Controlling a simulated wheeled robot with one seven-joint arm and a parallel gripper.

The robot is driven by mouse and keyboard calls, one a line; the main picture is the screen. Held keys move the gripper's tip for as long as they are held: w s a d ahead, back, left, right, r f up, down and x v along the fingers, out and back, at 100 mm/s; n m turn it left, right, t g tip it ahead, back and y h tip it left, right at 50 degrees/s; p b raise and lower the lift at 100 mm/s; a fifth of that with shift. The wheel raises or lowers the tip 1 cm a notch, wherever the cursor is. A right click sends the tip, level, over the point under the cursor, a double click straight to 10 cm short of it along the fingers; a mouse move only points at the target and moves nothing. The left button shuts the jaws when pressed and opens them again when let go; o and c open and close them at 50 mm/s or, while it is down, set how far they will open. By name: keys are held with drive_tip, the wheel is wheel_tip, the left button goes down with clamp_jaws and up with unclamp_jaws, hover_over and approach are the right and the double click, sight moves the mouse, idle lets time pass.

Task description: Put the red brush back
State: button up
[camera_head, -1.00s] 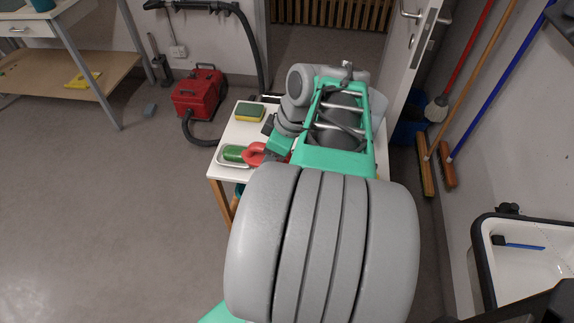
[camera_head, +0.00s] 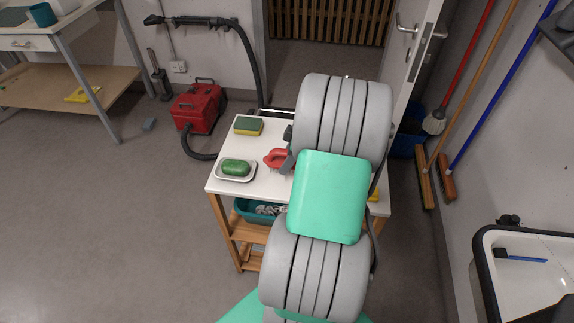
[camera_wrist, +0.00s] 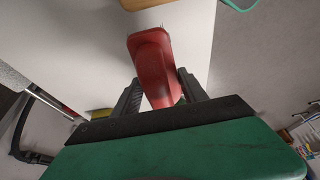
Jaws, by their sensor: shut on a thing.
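The red brush (camera_head: 276,158) shows in the head view over the white top of a small wooden cart, right of a soap dish. It also shows in the wrist view (camera_wrist: 152,60) as a red body between my two dark fingers. My gripper (camera_wrist: 160,88) is shut on it. In the head view my gripper (camera_head: 288,155) is mostly hidden behind my arm. I cannot tell whether the brush touches the cart top. Its bristles are not clearly seen.
On the cart top (camera_head: 218,184) are a white dish (camera_head: 223,176) with green soap (camera_head: 236,167) and a yellow-green sponge (camera_head: 248,125). A teal bin (camera_head: 243,211) sits on the shelf below. A red vacuum (camera_head: 198,108) stands behind left. A sink (camera_head: 482,250) is at right.

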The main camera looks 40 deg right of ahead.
drive_tip(key=shift+f, duration=1.45)
drive_tip(key=o, duration=1.4)
drive_tip(key=shift+s, duration=0.1)
drive_tip(key=shift+o, duration=0.2)
